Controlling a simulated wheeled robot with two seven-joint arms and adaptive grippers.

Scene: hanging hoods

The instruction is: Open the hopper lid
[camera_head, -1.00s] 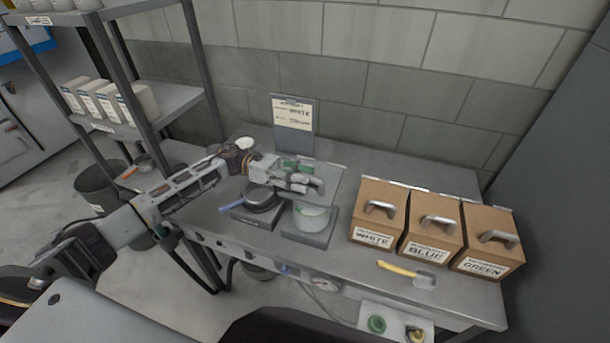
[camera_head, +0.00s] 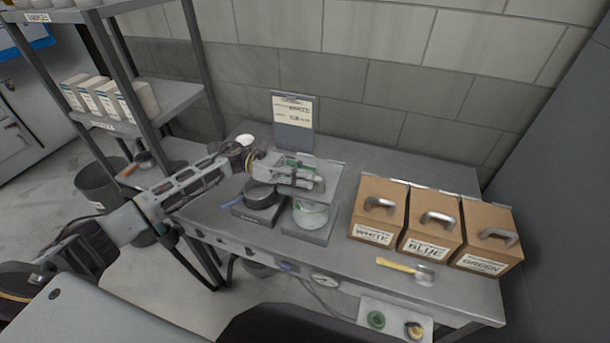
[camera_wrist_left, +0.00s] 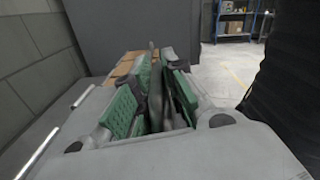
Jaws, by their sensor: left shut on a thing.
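A grey flat panel (camera_head: 334,173) with a bright strip along its back edge lies behind and beside my left gripper; it looks like the hopper lid and appears down. My left gripper (camera_head: 318,183) reaches in from the left over the worktable, pointing right. In the left wrist view its green-padded fingers (camera_wrist_left: 158,95) are closed together on a thin grey part between them, probably the lid's handle. The fingers and arm hide most of that part and of the hopper. My right gripper is not in view.
A yellow-handled scoop (camera_head: 398,266) lies near the front edge. A sign (camera_head: 293,110) stands behind.

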